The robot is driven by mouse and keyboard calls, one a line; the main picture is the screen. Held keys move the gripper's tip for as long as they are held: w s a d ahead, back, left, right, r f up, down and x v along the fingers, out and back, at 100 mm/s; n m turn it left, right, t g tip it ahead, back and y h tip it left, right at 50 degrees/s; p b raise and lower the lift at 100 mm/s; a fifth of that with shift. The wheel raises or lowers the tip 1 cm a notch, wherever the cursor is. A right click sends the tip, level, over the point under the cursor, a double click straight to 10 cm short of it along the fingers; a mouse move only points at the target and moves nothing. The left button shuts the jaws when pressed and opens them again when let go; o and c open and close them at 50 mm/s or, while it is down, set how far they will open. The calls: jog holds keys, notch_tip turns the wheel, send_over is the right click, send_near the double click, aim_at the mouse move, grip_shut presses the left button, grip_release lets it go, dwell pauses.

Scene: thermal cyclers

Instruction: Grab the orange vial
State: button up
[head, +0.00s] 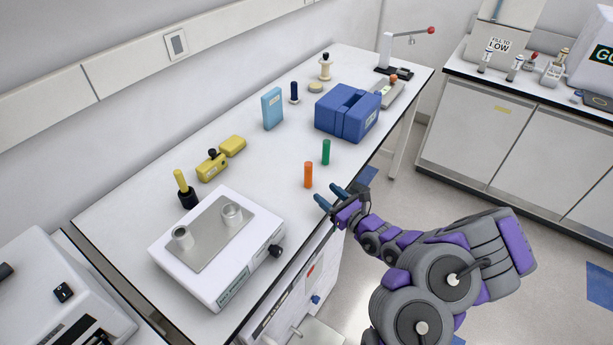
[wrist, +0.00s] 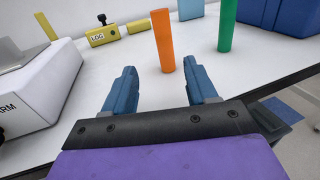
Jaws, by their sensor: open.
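The orange vial (head: 308,174) stands upright on the white bench near its front edge. It also shows upright in the wrist view (wrist: 163,41), ahead of my gripper and nearer the right finger. My gripper (head: 328,197) is at the bench's front edge, just short of the vial, with its blue fingers apart. In the wrist view the open gripper (wrist: 162,82) has nothing between its fingers. A green vial (head: 326,152) stands upright behind and to the right of the orange one; it also shows in the wrist view (wrist: 227,26).
A white machine with two metal cups (head: 190,278) stands to the left on the bench (head: 255,165). A blue box (head: 347,122) is farther back, and yellow blocks (head: 212,166) lie beyond the vials. Clear bench surrounds the orange vial.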

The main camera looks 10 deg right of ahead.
aim_at(310, 177)
jog(key=x, duration=0.2)
jog(key=b+x, duration=0.1)
jog(key=x, duration=0.1)
jog(key=shift+w+d, duration=0.25)
jog(key=shift+w, duration=0.15)
jog(key=shift+w+a+b, duration=0.4)
jog(key=shift+w+a, duration=0.25)
jog(key=b+x, duration=0.1)
jog(key=x, duration=0.2)
jog(key=shift+w, duration=0.3)
jog(key=shift+w+r+b, duration=0.2)
jog(key=shift+w+b, duration=0.1)
jog(key=shift+w, duration=0.2)
jog(key=shift+c, duration=0.5)
jog(key=shift+a, duration=0.1)
jog(key=c, duration=0.9)
